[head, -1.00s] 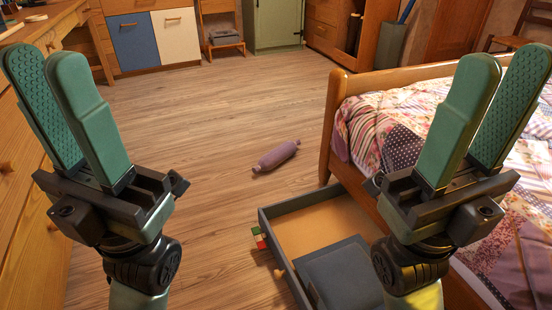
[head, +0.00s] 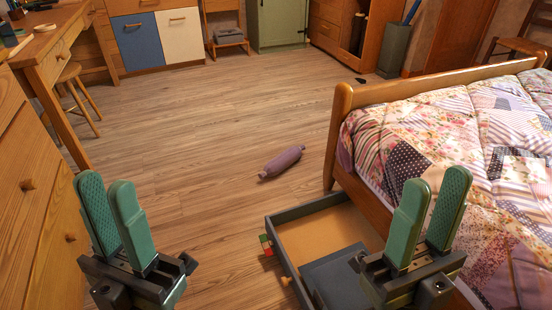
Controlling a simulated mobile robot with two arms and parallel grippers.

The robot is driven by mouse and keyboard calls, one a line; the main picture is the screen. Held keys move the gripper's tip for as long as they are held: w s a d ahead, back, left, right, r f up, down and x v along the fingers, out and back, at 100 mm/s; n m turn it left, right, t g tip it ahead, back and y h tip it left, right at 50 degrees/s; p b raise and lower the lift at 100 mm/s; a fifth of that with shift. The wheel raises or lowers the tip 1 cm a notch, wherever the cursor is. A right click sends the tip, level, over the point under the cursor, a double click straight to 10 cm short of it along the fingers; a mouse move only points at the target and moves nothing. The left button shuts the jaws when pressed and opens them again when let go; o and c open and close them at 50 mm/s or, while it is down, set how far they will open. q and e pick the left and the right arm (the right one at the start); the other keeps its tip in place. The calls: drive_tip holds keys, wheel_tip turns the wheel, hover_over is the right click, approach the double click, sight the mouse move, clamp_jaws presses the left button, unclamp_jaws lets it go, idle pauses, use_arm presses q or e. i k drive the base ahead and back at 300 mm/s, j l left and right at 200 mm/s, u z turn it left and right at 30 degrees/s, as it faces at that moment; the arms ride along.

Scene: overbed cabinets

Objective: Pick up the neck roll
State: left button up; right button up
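The neck roll (head: 282,162) is a mauve cylinder with narrower ends. It lies on the wooden floor near the middle of the head view, left of the bed's foot. My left gripper (head: 108,192) is at the lower left, its two green fingers apart with nothing between them. My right gripper (head: 433,200) is at the lower right, in front of the bed and the drawer, its fingers also apart and empty. Both grippers are well short of the neck roll and touch nothing that I can see.
An open underbed drawer (head: 282,238) juts onto the floor at the lower middle, holding a dark grey item (head: 335,274). The bed (head: 450,140) fills the right side. A wooden dresser (head: 30,200) and a stool (head: 75,95) stand at left. The floor (head: 200,120) between is clear.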

sight(275, 167)
drive_tip(key=i+j+u, duration=0.35)
drive_tip(key=i+j, duration=0.15)
drive_tip(key=i, duration=0.3)
drive_tip(key=i+j+u, duration=0.2)
drive_tip(key=i, duration=0.25)
drive_tip(key=i+j+u, duration=0.2)
drive_tip(key=i, duration=0.25)
drive_tip(key=i+z, duration=0.25)
drive_tip(key=i, duration=0.25)
drive_tip(key=i+z, duration=0.25)
drive_tip(key=i, duration=0.25)
drive_tip(key=i+j+z, duration=0.3)
drive_tip(key=i, duration=0.15)
drive_tip(key=i+z, duration=0.2)
drive_tip(key=z, duration=0.25)
drive_tip(key=i+j+z, duration=0.15)
drive_tip(key=z, duration=0.35)
drive_tip(key=i+j+z, duration=0.2)
drive_tip(key=z, duration=0.25)
drive_tip(key=i+j+z, duration=0.2)
drive_tip(key=z, duration=0.25)
drive_tip(key=i+j+z, duration=0.1)
drive_tip(key=j+z, duration=0.35)
drive_tip(key=i+j+z, duration=0.15)
drive_tip(key=j+z, duration=0.65)
drive_tip(key=i+j+z, duration=0.1)
drive_tip(key=j+z, duration=0.3)
